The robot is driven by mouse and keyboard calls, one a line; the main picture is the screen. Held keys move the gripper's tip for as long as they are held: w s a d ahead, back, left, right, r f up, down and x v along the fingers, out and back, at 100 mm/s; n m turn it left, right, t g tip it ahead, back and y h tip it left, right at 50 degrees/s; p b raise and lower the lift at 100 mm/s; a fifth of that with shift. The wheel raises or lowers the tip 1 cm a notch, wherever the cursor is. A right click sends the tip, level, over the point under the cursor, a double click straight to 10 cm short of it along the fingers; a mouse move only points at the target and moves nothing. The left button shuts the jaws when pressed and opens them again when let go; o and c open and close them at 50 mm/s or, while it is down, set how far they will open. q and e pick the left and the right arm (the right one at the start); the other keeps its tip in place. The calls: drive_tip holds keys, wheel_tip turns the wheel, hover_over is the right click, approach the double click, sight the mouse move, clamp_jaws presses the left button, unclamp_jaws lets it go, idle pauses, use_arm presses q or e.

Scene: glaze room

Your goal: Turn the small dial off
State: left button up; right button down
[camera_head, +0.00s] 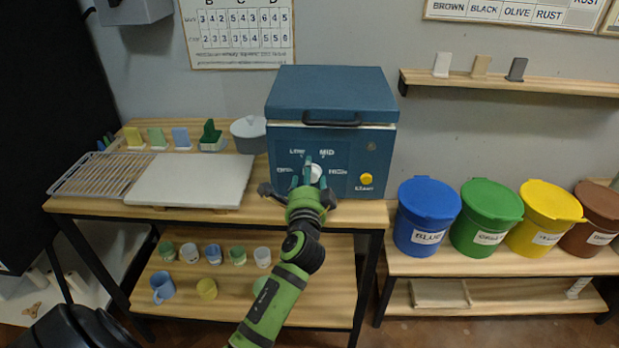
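The blue kiln-like box (284,146) stands on the wooden table, its lid (330,92) shut. A small white dial (317,171) is on its front, partly hidden by my gripper. Labels surround the dial; MID is readable above it, while the others are blurred or partly covered. I cannot tell whether the fingers grip the dial, or which way the dial points.
A yellow button (366,179) is right of the dial. A pale slab (190,181), a wire rack (100,174) and a grey lidded pot (249,134) share the table. Several lidded buckets, including a blue one (426,218), stand at right. Cups fill the lower shelf.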

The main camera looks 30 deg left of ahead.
use_arm(q)
drive_tip(key=shift+d+f, duration=0.1)
drive_tip(key=shift+d, duration=0.05)
drive_tip(key=shift+s+d, duration=0.15)
drive_tip(key=v, duration=1.1)
drive_tip(key=shift+s, duration=0.3)
